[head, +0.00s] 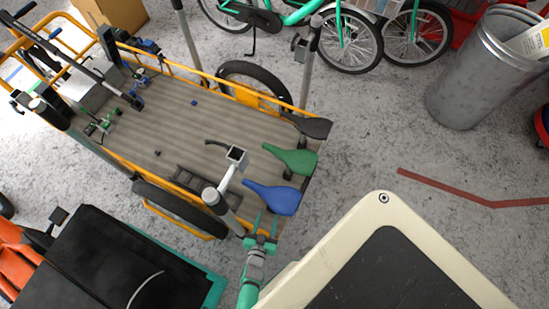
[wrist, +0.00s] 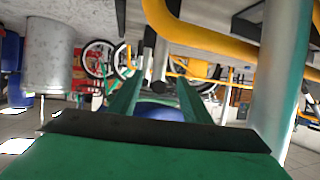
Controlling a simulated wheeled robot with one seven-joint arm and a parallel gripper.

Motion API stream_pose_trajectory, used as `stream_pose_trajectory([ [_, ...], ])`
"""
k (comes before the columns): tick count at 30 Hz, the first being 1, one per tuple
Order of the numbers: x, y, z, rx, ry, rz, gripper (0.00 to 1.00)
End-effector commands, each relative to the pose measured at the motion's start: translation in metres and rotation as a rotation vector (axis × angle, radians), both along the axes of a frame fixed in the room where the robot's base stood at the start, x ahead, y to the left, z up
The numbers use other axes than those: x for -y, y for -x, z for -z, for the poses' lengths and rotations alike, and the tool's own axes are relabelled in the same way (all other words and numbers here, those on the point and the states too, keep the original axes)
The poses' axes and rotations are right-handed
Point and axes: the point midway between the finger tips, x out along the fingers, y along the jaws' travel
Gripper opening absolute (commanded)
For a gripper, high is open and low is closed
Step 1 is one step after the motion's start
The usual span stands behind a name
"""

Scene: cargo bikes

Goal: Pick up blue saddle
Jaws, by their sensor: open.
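The blue saddle (head: 275,198) lies near the right end of the yellow-framed cargo bed, its nose pointing left. My gripper (head: 265,224) is just below it in the head view, with its teal fingers apart and pointing at its near edge. In the wrist view part of the blue saddle (wrist: 160,113) shows low between the two fingers of my gripper (wrist: 158,98), partly hidden by the gripper body. The gripper is open and holds nothing. Whether a finger touches the saddle, I cannot tell.
A green saddle (head: 292,160) and a black saddle (head: 308,125) lie beyond the blue one. Metal posts (head: 223,212) and a yellow rail (wrist: 205,40) stand close to my gripper. A metal bin (head: 478,70) stands at the right, with clear floor before it.

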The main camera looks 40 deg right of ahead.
Motion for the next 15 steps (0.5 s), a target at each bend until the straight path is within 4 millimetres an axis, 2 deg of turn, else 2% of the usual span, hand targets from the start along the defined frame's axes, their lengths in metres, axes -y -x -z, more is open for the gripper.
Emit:
stream_pose_trajectory([
  [6, 0.025, -0.018, 0.013, 0.000, 0.000, -0.002, 0.44],
  [15, 0.041, -0.029, 0.021, 0.000, 0.001, -0.004, 0.44],
])
